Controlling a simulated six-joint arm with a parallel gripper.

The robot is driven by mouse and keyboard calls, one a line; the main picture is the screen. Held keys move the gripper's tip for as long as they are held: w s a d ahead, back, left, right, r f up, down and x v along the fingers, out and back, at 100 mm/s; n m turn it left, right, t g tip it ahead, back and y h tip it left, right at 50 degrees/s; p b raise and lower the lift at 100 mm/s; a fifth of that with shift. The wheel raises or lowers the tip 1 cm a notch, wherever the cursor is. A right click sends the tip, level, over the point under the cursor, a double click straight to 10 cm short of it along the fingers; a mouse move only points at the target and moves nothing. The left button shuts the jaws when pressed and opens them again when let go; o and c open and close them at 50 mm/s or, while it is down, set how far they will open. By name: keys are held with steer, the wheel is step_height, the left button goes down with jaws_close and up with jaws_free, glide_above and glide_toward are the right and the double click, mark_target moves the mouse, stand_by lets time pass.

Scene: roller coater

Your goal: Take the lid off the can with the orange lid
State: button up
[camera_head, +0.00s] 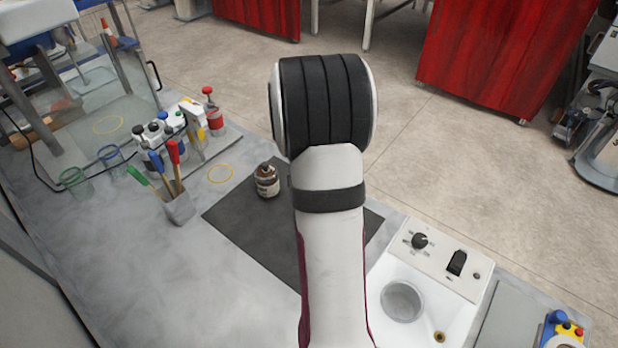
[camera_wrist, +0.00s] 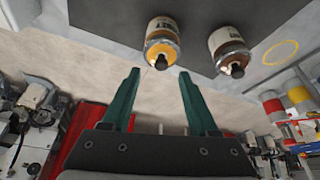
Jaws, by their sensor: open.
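In the wrist view, the can with the orange lid (camera_wrist: 161,42) stands at the top centre, with a dark knob on its lid. My gripper (camera_wrist: 159,73) is open, and its two green fingers point toward this can. The knob appears just beyond and between the fingertips; nothing is held. A second can (camera_wrist: 228,50) with a brownish lid and dark knob stands to the right. In the head view, one white-labelled can with a brownish top (camera_head: 267,181) shows left of my arm. The orange-lidded can and my gripper are hidden behind my arm there.
The cans stand on a dark mat (camera_head: 238,217). Left of it are a holder with coloured-handled tools (camera_head: 179,208), several bottles (camera_head: 160,140) and a yellow ring (camera_head: 221,173). A white machine with a round well (camera_head: 402,301) stands at right.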

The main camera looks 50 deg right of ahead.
steer(key=x, duration=0.5)
steer(key=shift+w+d+f, duration=0.1)
steer(key=shift+w, duration=0.05)
jaws_close()
